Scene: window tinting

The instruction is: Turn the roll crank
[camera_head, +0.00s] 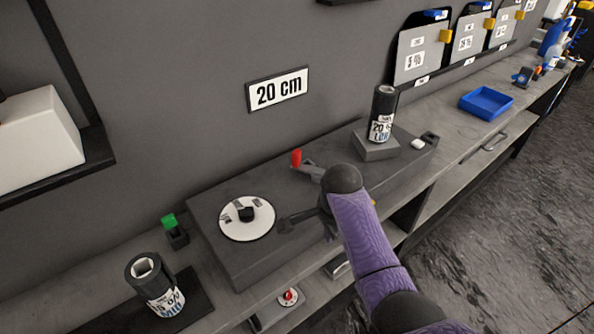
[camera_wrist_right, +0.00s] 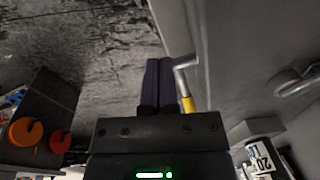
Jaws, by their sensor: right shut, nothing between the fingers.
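In the head view a red-handled lever (camera_head: 297,158) on a grey metal arm stands at the back of the dark grey box, just behind my right wrist. My right gripper (camera_head: 287,224) is dark and partly hidden by my purple right arm, low over the box near the white dial. In the right wrist view its fingers (camera_wrist_right: 158,82) are together, with nothing between them. A bent grey metal rod with a yellow sleeve, crank-like (camera_wrist_right: 187,88), shows just right of the fingers; I cannot tell whether they touch. My left gripper is out of view.
The dark box (camera_head: 225,195) bears a white dial (camera_head: 262,222). A dark labelled roll (camera_head: 384,112) stands on a block at its right end; another roll (camera_head: 155,285) stands at the lower left. A blue tray (camera_head: 487,102) is farther right.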

